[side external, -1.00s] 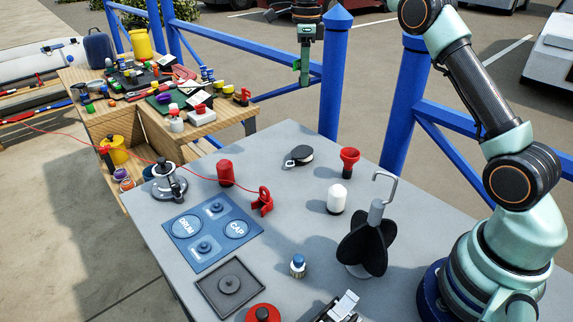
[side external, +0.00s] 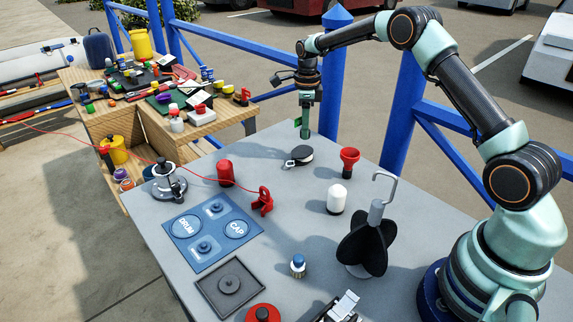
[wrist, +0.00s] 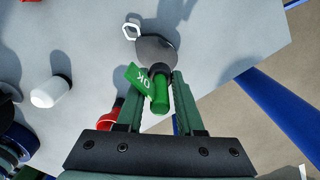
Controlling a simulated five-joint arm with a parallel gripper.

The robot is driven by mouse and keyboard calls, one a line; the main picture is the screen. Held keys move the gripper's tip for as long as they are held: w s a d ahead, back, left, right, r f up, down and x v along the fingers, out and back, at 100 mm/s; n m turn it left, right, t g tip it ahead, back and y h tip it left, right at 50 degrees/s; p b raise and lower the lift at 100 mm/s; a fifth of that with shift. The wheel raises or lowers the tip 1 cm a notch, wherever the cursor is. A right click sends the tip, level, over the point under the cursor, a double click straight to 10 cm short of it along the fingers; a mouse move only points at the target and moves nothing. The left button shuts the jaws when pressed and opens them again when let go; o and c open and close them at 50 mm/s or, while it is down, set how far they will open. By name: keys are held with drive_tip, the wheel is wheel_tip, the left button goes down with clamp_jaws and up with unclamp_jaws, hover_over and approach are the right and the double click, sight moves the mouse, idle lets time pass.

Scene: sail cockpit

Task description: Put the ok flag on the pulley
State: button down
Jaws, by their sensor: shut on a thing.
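The ok flag (wrist: 140,80) is green with white "OK" lettering and a green cylindrical stem (wrist: 160,95). My gripper (wrist: 163,76) is shut on its stem; in the side view my gripper (side external: 306,122) points down above the table's far edge, with the green flag (side external: 297,122) at its left. The pulley (side external: 300,155) lies flat on the table, dark and rounded with a pale shackle at its left. In the wrist view the pulley (wrist: 157,48) sits just past my fingertips. The flag's lower end overlaps the pulley there; I cannot tell whether they touch.
A red-topped piece (side external: 349,158) stands right of the pulley, a white cylinder (side external: 336,199) nearer, and a red cylinder (side external: 226,173) to the left. A black finned stand with a hook (side external: 365,245) is farther forward. Blue railings (side external: 333,85) border the table's far side.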

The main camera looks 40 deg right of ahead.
drive_tip(key=shift+f, duration=2.05)
drive_tip(key=c, duration=0.5)
unclamp_jaws()
drive_tip(key=shift+f, duration=0.15)
drive_tip(key=shift+c, duration=0.2)
